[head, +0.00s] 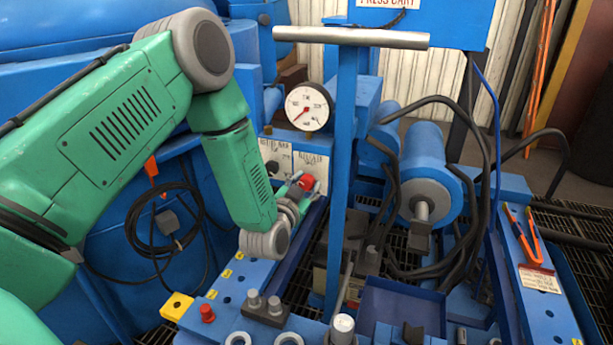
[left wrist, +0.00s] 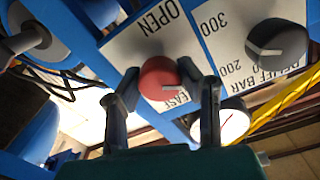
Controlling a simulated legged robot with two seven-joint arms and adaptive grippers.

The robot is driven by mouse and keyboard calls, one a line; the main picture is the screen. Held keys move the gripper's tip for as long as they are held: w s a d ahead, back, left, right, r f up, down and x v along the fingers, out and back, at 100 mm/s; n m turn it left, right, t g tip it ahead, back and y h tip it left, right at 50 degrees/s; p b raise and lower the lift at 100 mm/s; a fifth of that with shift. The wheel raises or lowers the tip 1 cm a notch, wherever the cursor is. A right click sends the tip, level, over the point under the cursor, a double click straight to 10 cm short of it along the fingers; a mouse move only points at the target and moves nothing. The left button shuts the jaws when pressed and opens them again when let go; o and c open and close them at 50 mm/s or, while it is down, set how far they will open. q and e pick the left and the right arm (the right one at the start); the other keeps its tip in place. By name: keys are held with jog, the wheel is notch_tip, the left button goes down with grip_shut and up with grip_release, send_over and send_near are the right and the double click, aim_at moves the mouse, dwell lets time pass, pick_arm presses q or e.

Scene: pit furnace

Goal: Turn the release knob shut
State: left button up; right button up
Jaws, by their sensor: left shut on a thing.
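The release knob is red (left wrist: 158,80) and sits on a white label plate (left wrist: 130,42) in the left wrist view. The word OPEN shows above it there, and other lettering below is partly hidden. My left gripper (left wrist: 158,88) is shut on the knob, one finger on each side. In the head view the red knob (head: 306,182) shows at the tip of my left gripper (head: 301,188), in front of the panel. My right gripper is not in view.
A black relief knob (left wrist: 277,40) sits close beside the red one; it also shows in the head view (head: 272,167). A pressure gauge (head: 308,107) stands above the panel. A blue post with a grey crossbar (head: 350,38) rises just right of my gripper. Black hoses (head: 440,270) lie further right.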

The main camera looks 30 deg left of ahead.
pick_arm(q)
jog(key=m+p, duration=0.1)
jog(key=m, duration=0.2)
jog(key=shift+d+r, duration=0.1)
jog(key=m+p, duration=0.1)
jog(key=m, duration=0.1)
jog(key=shift+m, duration=0.3)
jog(key=m+p, duration=0.1)
jog(key=m, duration=0.1)
jog(key=shift+m, duration=0.3)
jog(key=shift+f+m, duration=0.15)
jog(key=shift+m, duration=0.7)
jog(key=shift+f+m, duration=0.15)
jog(key=shift+m, duration=0.7)
jog(key=shift+d, duration=0.1)
jog(key=o, duration=1.2)
jog(key=shift+c, duration=0.2)
